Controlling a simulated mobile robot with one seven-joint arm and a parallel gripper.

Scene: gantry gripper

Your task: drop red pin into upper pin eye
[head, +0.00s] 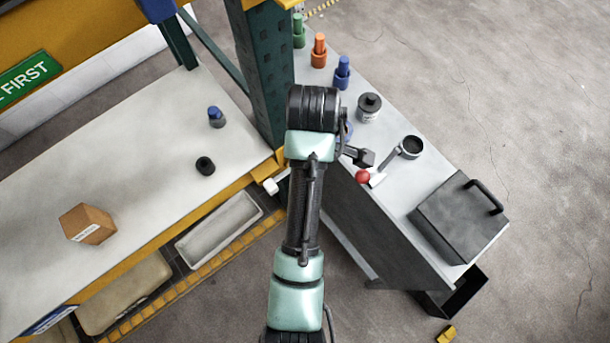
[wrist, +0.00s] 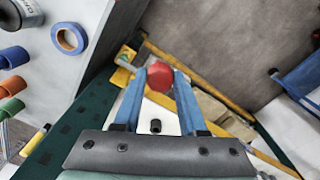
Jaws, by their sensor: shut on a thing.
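In the wrist view, my gripper (wrist: 160,80) has two blue fingers shut on the red pin (wrist: 160,73), whose faceted red head shows between the fingertips. The pin's lower part is hidden from this camera. Below it lies the end of a yellow beam with small brackets (wrist: 124,76) by the green post (wrist: 55,145). I cannot make out the upper pin eye for sure.
The green post (head: 262,75) stands close behind my arm. The white shelf (head: 130,140) at left holds a cardboard box (head: 88,223) and a black ring (head: 205,166). The side table at right holds pegs, a black-lidded pot (head: 369,107) and a dark case (head: 458,217).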

